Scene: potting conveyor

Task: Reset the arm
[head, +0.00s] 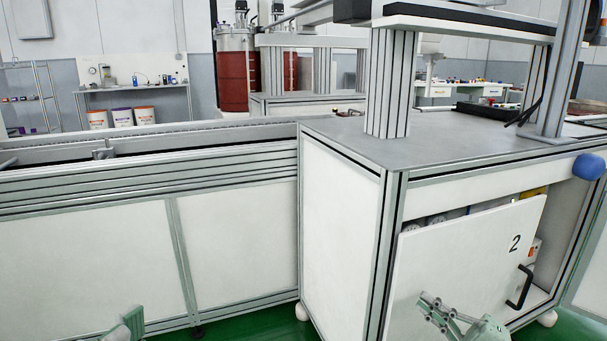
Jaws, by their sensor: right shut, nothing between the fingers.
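My right gripper (432,307) is low in the picture, in front of the white cabinet door (465,258) marked 2. It is shut and holds nothing. Its grey fingers point up and left. I cannot tell whether it touches the door. The door stands ajar, with a black handle (520,288) at its right side.
The cabinet's grey top (340,138) carries an aluminium frame (392,85). Small items show behind the ajar door. A conveyor (150,170) with white panels runs to the left. Green floor (260,325) shows below. A blue knob (588,167) sits at the right.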

